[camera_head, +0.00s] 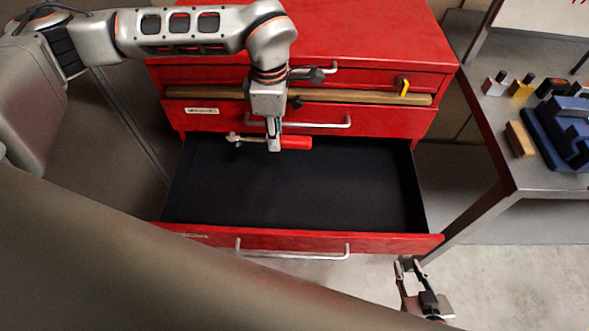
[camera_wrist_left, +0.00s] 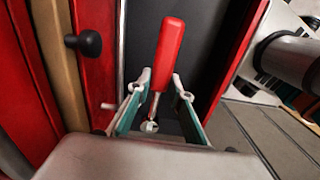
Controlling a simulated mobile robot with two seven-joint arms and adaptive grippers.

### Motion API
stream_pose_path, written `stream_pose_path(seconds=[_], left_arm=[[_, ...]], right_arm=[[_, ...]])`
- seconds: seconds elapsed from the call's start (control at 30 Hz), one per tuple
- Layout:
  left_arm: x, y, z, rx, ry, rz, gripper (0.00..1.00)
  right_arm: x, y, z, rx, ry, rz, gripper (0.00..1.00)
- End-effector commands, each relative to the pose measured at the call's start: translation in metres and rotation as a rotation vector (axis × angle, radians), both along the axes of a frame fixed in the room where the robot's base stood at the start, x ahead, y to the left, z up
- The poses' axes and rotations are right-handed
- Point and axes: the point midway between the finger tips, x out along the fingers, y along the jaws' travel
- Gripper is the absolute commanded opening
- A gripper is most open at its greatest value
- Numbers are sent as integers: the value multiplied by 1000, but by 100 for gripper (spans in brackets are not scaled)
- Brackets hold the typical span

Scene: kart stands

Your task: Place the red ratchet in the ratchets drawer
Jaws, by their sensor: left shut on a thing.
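The red ratchet has a red handle (camera_head: 296,142) and a silver head at its left end. My left gripper (camera_head: 274,146) is shut on its metal shaft and holds it level over the back part of the open drawer. In the left wrist view the red handle (camera_wrist_left: 171,48) points away between the fingers (camera_wrist_left: 158,92). The open drawer (camera_head: 300,190) has a black, empty floor. Its front (camera_head: 300,242) bears a label too small to read. My right gripper (camera_head: 408,266) is apart from the drawer, at its lower right, with its fingers spread and empty.
The red cabinet (camera_head: 350,40) has other drawers above, with a wooden strip (camera_head: 350,97) and a yellow hook-like item (camera_head: 404,86) on them. A workbench (camera_head: 548,178) with a blue tool (camera_head: 565,130) and small items stands at right.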

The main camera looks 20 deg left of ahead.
Motion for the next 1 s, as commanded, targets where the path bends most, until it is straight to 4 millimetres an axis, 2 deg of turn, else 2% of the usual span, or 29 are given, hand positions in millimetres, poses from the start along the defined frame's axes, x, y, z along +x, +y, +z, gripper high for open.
stream_pose_path(seconds=[0.17, 0.5, 0.7, 1.0], left_arm=[[-1, -1, -19, 0, 4, 33, 0], [-2, -1, -101, 0, 5, 33, 0], [-1, -1, -142, -1, 2, 31, 0], [0, -1, -164, -1, 0, 31, 0]], right_arm=[[0, 0, 1, 0, 0, 0, 25], [-2, 0, -1, -1, 4, 0, 25], [-2, 0, -1, -1, 4, 0, 25], [-1, 0, -1, 0, 2, 1, 25]])
